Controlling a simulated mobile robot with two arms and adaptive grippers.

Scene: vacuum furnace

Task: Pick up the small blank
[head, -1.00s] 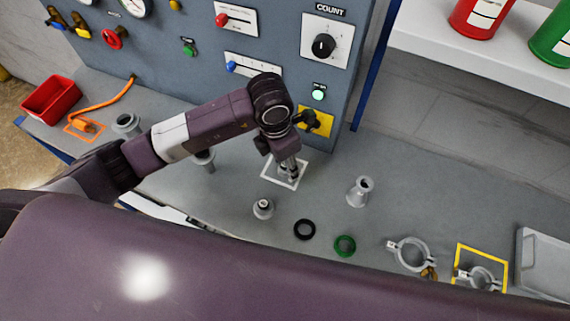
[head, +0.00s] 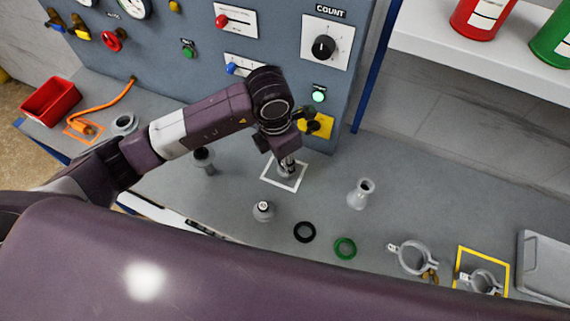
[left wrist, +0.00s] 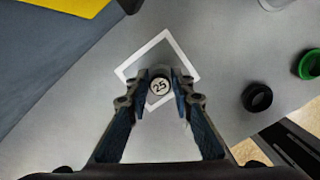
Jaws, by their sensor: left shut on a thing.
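The small blank (left wrist: 160,86) is a grey round piece with a pale top marked "25". In the left wrist view it sits between the two fingers of my left gripper (left wrist: 161,78), which is shut on it. It is over the white square outline (left wrist: 127,70) on the bench. In the head view the left gripper (head: 287,161) points down at the same outline (head: 298,184), with the grey blank (head: 286,173) just under the fingertips. I cannot tell whether the blank touches the bench. My right gripper is not in view.
On the bench are another grey blank (head: 263,211), a black ring (head: 304,232), a green ring (head: 345,247), a grey conical piece (head: 361,193) and a clamp (head: 413,257). The control panel (head: 200,75) stands close behind the gripper.

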